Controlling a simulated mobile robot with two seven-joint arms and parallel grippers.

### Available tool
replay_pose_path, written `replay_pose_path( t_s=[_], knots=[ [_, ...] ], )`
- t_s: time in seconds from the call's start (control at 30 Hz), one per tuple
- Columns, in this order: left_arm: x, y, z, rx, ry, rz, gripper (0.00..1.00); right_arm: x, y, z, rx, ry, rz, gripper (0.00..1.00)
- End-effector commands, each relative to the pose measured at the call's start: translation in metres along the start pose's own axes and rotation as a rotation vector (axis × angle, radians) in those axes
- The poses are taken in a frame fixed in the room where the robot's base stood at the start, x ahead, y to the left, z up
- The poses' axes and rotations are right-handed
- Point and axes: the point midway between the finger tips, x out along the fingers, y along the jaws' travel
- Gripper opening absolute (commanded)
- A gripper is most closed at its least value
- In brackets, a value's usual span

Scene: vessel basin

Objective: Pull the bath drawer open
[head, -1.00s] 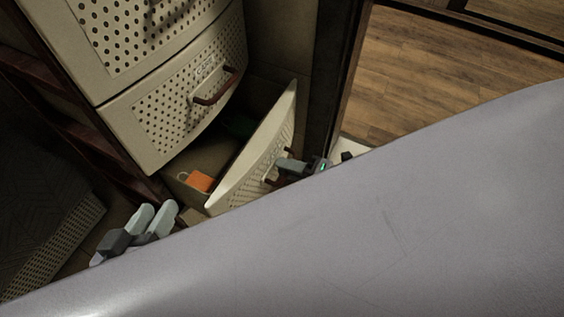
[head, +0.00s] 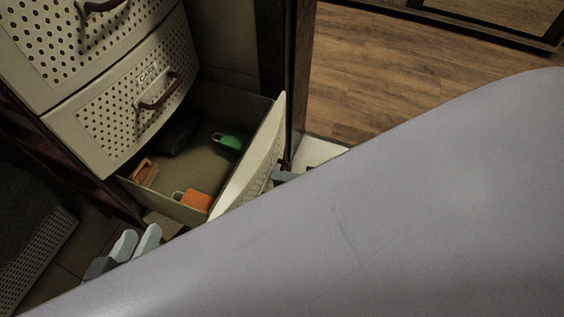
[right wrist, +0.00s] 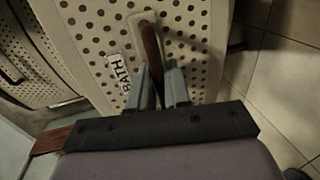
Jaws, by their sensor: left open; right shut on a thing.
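The bath drawer (head: 251,164) is the lowest of the stack and stands well open in the head view. Inside it lie an orange item (head: 195,200), a green item (head: 228,141), a brown item (head: 144,171) and a dark item (head: 177,135). In the right wrist view its perforated front (right wrist: 205,45) bears a BATH label (right wrist: 118,72). My right gripper (right wrist: 161,82) is shut on the brown drawer handle (right wrist: 150,50). In the head view the right gripper is mostly hidden behind my body. My left gripper (head: 138,240) is open and empty, left of the drawer.
A shut drawer (head: 126,112) with a brown handle (head: 160,92) is above the bath drawer, with another above it. A dark post (head: 295,75) stands behind the open drawer. Wooden floor (head: 400,75) lies to the right. A perforated basket (head: 38,255) is at the lower left.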

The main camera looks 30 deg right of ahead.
Motion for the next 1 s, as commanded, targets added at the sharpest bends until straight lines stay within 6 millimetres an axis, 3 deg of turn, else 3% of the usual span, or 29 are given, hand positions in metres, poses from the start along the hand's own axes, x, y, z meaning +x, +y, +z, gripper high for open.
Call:
replay_pose_path(
  t_s=[0.4,0.43,0.47,0.8,1.0],
  knots=[
    [0.0,0.0,0.0,0.001,0.001,0.001,0.43,-0.001,0.001,0.002,-0.002,-0.004,0.0,0.0],
    [0.0,0.001,0.0,0.001,0.001,0.001,0.43,-0.001,0.001,0.002,-0.002,-0.004,0.0,0.2],
    [0.0,0.001,0.0,0.001,0.001,0.001,0.43,-0.001,0.001,0.002,-0.002,-0.004,0.0,0.3],
    [0.0,0.002,-0.001,0.002,0.0,0.003,0.43,-0.003,0.0,0.001,0.0,-0.002,-0.001,0.3],
    [-0.004,0.001,-0.007,0.023,0.0,-0.012,0.43,-0.028,0.001,0.001,0.0,-0.003,-0.003,0.3]
  ],
)
